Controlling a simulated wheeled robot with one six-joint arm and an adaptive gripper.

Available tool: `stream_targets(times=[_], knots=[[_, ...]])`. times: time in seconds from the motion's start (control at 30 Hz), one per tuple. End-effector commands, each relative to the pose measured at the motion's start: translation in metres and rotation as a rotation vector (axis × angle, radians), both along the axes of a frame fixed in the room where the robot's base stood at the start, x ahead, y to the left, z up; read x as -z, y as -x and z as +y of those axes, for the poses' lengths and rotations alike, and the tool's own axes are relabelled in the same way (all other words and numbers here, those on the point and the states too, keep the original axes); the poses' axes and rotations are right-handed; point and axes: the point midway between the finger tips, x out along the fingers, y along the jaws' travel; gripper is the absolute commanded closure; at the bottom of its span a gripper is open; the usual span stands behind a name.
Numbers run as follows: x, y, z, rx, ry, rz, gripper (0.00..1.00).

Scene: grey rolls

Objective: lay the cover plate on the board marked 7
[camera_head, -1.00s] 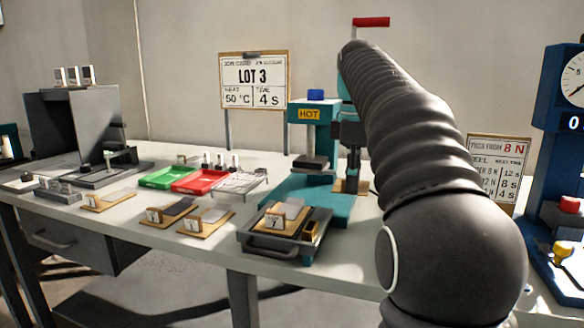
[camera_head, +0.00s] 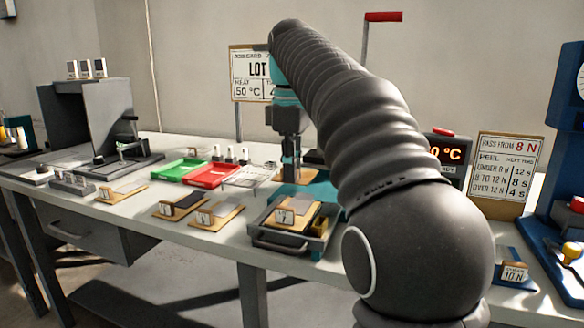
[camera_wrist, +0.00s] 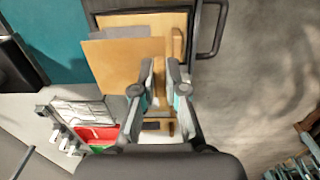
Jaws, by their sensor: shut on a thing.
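My gripper (camera_head: 291,158) is shut on the tan cover plate (camera_head: 297,175) and holds it in the air, behind and above the board marked 7 (camera_head: 284,217). In the wrist view my gripper's fingertips (camera_wrist: 165,70) pinch the plate near its edge. The flat tan plate (camera_wrist: 112,68) there overlaps part of the board (camera_wrist: 165,20) and of the grey strip (camera_wrist: 122,33) on it. The board lies in a dark tray (camera_head: 262,240), its number label facing the front. I cannot tell the plate's exact height above it.
A green tray (camera_head: 180,171), a red tray (camera_head: 211,176) and a wire rack (camera_head: 250,177) stand farther back. A teal press base (camera_head: 322,190) is close beside the dark tray, partly hidden by my arm.

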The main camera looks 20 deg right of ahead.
Motion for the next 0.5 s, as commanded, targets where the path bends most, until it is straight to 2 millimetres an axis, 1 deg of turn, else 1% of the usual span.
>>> stream_targets(times=[0.27, 0.5], knots=[[0.015, 0.000, 0.000, 0.000, 0.000, 0.000, 1.00], [0.036, 0.000, 0.000, 0.000, 0.000, 0.000, 1.00]])
